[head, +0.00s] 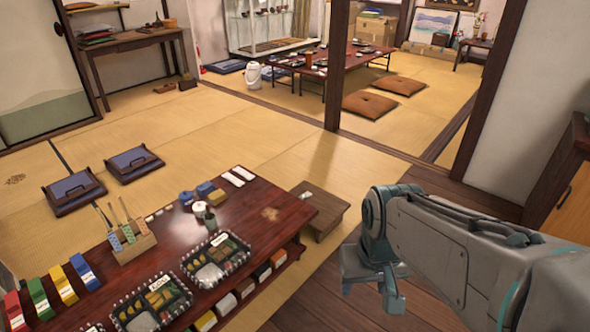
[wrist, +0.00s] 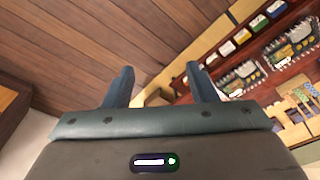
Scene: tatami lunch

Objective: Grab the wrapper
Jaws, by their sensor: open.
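My gripper (head: 371,288) hangs at the right of the low red-brown table in the head view, over the dark wood floor. Its two fingers are apart and empty in the wrist view (wrist: 160,75). I cannot tell for sure which thing is the wrapper. A small pale piece (head: 306,196) lies by the table's far right corner, near the low wooden step. White strips (head: 237,176) lie at the table's far edge.
A wooden post (head: 343,65) rises behind.

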